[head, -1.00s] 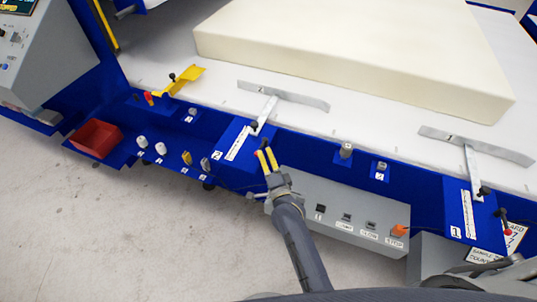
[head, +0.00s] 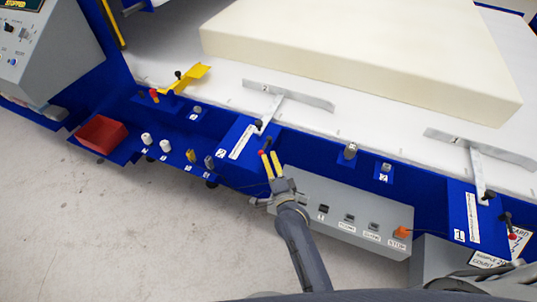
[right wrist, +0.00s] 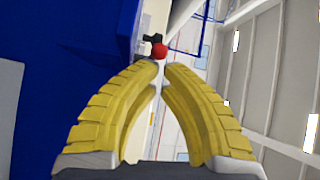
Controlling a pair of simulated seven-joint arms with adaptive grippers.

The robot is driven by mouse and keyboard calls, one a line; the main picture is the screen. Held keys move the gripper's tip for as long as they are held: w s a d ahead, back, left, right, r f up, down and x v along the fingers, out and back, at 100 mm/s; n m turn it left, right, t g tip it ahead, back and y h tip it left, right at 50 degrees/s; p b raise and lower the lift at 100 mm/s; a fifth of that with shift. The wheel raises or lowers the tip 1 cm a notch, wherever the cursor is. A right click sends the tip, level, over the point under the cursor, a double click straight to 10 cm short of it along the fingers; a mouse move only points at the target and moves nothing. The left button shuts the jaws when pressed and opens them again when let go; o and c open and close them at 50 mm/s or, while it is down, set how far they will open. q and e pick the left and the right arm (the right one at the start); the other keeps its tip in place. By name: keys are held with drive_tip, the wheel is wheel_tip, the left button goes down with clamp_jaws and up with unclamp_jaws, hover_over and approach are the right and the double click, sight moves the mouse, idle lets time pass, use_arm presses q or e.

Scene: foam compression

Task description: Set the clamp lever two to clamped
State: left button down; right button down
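Clamp lever two has a red ball knob (head: 262,153) at the front of the blue block labelled 2 (head: 222,154). The knob and a black piece also show in the right wrist view (right wrist: 160,51), just beyond the fingertips. Clamp bar two (head: 288,96) lies on the white bed in front of the foam block (head: 350,55); I cannot tell whether it presses on anything. My right gripper (head: 268,154), with yellow fingers, is at the knob. Its fingertips are apart with a narrow gap; contact with the knob is unclear. My left gripper is out of view.
A grey button box (head: 345,215) with an orange stop button (head: 402,232) lies under and right of my right arm. Clamp one's blue block (head: 465,212) is farther right. A red bin (head: 101,134) and several small fittings sit along the blue frame at left.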

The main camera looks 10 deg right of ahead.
drive_tip(key=v, duration=1)
idle(0.3)
drive_tip(key=s+f+n+g, duration=0.3)
drive_tip(key=s+f+n, duration=0.15)
drive_tip(key=f, duration=0.75)
drive_tip(key=s+d+f+n+g, duration=0.1)
drive_tip(key=s+f+n+g, duration=0.3)
drive_tip(key=f, duration=0.8)
drive_tip(key=s+f+n+g, duration=0.2)
drive_tip(key=s+f+n, duration=0.25)
drive_tip(key=f, duration=0.65)
drive_tip(key=s+d+f+n+g+h, duration=0.1)
drive_tip(key=s+d+f, duration=0.4)
drive_tip(key=s, duration=0.5)
drive_tip(key=s+d+f+n+g+h, duration=0.1)
drive_tip(key=s+d+f+n+g, duration=0.1)
drive_tip(key=s+d+f+g, duration=0.2)
drive_tip(key=s+d+f+n+g+h, duration=0.1)
drive_tip(key=s+d+f+g, duration=0.2)
drive_tip(key=s+d+f, duration=0.4)
drive_tip(key=s+f, duration=0.3)
drive_tip(key=s, duration=0.6)
drive_tip(key=shift+s+d+f+n+h, duration=0.2)
drive_tip(key=shift+s+f+n+h, duration=0.1)
drive_tip(key=shift+s, duration=0.05)
